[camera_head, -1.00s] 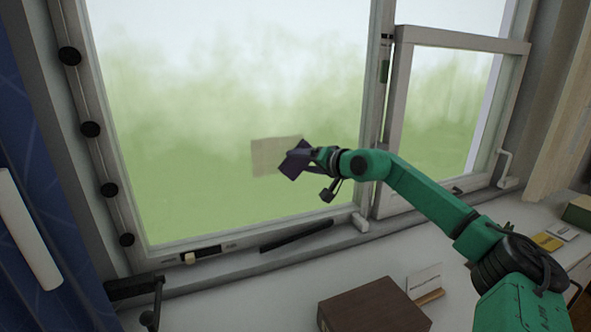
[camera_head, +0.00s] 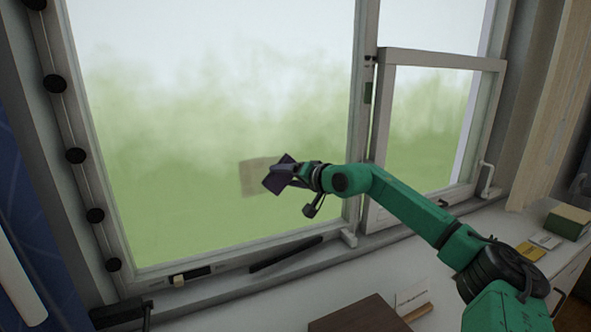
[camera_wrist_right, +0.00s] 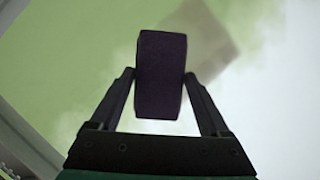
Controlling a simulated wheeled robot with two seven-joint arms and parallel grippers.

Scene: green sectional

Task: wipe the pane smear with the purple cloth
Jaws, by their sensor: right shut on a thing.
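My right gripper (camera_head: 296,174) is shut on the purple cloth (camera_head: 278,176), a dark folded block. In the right wrist view the cloth (camera_wrist_right: 161,75) sits between the two fingers. The smear (camera_head: 254,177) is a brownish translucent patch on the large window pane (camera_head: 180,150). The cloth covers part of the smear's right side in the head view; I cannot tell whether it touches the glass. In the right wrist view the smear (camera_wrist_right: 207,40) lies up and right of the cloth. My left gripper is not in view.
A small casement (camera_head: 435,58) stands right of the pane. A dark bar (camera_head: 286,253) lies along the sill. Below are a brown box (camera_head: 358,316) and a card (camera_head: 412,295). A green box (camera_head: 568,221) is at the far right. A blue curtain (camera_head: 35,220) hangs at left.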

